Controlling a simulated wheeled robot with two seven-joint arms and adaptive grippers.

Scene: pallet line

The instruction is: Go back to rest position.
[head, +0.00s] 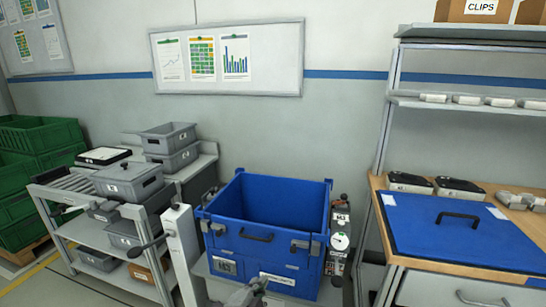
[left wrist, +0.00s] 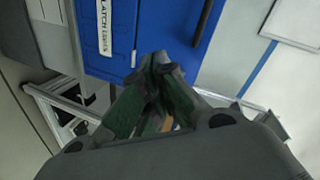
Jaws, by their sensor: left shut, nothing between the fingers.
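My left gripper (head: 258,284) shows at the bottom edge of the head view, in front of the blue crate (head: 222,267). In the left wrist view its fingers (left wrist: 160,66) come together at the tips, shut with nothing between them. The crate's blue front with a white label (left wrist: 118,30) lies beyond the fingertips. The crate is open at the top and its visible inside looks empty. My right gripper is not in view.
A workbench with a blue lid (head: 455,236) stands at the right. A grey cart (head: 88,231) with grey bins stands at the left, with stacked green crates (head: 30,150) beyond it. A device with a round white dial (head: 340,241) is beside the blue crate.

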